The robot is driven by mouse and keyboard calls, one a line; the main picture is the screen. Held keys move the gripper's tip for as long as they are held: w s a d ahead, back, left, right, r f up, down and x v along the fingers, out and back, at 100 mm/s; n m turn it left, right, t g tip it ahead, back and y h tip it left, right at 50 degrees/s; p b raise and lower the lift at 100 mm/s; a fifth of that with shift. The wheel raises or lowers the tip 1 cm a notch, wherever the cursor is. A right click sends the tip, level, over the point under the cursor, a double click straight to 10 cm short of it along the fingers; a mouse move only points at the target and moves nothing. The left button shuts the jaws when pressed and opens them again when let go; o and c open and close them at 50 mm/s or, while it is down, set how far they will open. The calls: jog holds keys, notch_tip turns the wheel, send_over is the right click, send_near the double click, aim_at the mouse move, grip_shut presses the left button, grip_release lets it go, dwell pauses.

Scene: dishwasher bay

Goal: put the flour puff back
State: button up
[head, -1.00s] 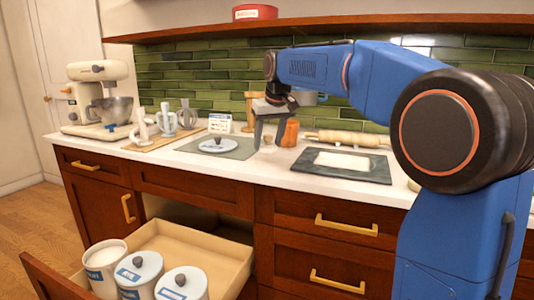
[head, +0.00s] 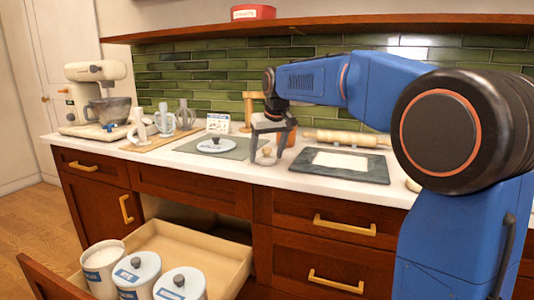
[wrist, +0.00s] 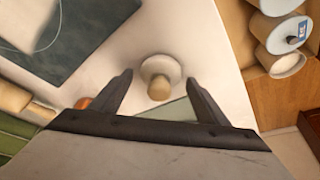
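The flour puff (head: 266,157), a small white round pad with a wooden knob, sits upright on the white counter. In the wrist view the puff (wrist: 159,72) lies between and slightly beyond my fingertips, with its knob toward me. My gripper (head: 269,146) is open above and around it, pointing down; the wrist view shows the open gripper (wrist: 159,79) with a gap on both sides of the knob. An uncovered canister of white powder (head: 102,259) stands in the open drawer. A lid with a dark knob (head: 216,146) lies on the grey-green mat.
Two lidded canisters (head: 137,272) (head: 181,284) stand in the open drawer (head: 220,256). An orange item (head: 286,137) is just behind the gripper. A dark board with a white sheet (head: 341,164) and a rolling pin (head: 346,138) lie to the right. A mixer (head: 97,95) stands left.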

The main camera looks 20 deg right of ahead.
jog(key=shift+r, duration=0.1)
jog(key=a+v, duration=0.1)
jog(key=v, duration=1.1)
jog(key=s+d+f+m, duration=0.1)
jog(key=s+d+f, duration=0.2)
jog(key=s+f, duration=1.2)
jog(key=s+d+f, duration=0.4)
jog(key=s+f, duration=1.1)
jog(key=s, duration=0.8)
jog(key=shift+s+d+f+m+h, duration=0.2)
jog(key=shift+f+m+h, duration=0.1)
jog(key=shift+m, duration=0.1)
